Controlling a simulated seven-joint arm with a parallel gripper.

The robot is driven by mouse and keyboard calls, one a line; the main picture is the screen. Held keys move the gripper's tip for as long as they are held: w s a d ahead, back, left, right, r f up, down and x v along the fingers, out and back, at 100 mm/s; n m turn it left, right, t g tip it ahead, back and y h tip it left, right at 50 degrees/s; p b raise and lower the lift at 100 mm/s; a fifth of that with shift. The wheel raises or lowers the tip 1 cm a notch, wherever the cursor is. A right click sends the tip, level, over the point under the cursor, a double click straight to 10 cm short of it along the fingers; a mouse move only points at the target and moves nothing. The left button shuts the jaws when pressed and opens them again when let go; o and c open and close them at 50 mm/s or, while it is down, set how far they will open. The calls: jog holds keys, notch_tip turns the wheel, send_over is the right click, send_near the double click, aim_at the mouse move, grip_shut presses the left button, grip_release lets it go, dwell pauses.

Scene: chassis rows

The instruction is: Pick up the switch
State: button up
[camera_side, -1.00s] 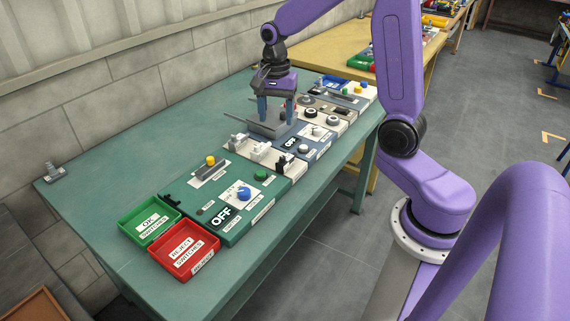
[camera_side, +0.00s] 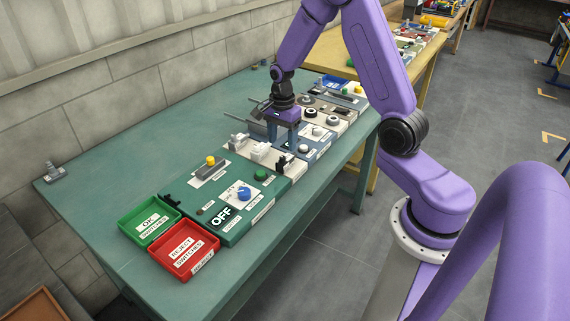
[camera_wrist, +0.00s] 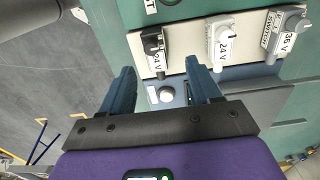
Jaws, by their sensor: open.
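My gripper (camera_side: 282,143) is open and empty, pointing down over the blue-grey panel. In the wrist view its two blue fingers (camera_wrist: 160,70) are apart, with a white round knob (camera_wrist: 167,93) seen between them. Beyond the fingertips is a white panel (camera_wrist: 190,28) with a row of three switch-like parts: a black one labelled 24 V (camera_wrist: 152,42), a light grey one labelled 24 V (camera_wrist: 222,35) and a grey one labelled 36 V (camera_wrist: 284,22). The black one (camera_side: 282,165) also shows in the side view, just below the gripper.
A green panel (camera_side: 228,226) with a blue knob (camera_side: 243,194) lies nearer the bins. A green OK SWITCHES bin (camera_side: 133,212) and a red REJECT SWITCHES bin (camera_side: 165,262) stand at the near end. The bench's left side (camera_side: 130,150) is mostly clear.

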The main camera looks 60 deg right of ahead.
aim_at(285, 163)
notch_tip(285, 163, down, 2)
jog(key=f, duration=0.2)
jog(key=s+f, duration=0.1)
jog(key=f, duration=0.1)
jog(key=shift+d, duration=0.1)
jog(key=shift+w+f, duration=0.1)
jog(key=shift+f, duration=0.45)
grip_shut()
jog(key=shift+r, duration=0.15)
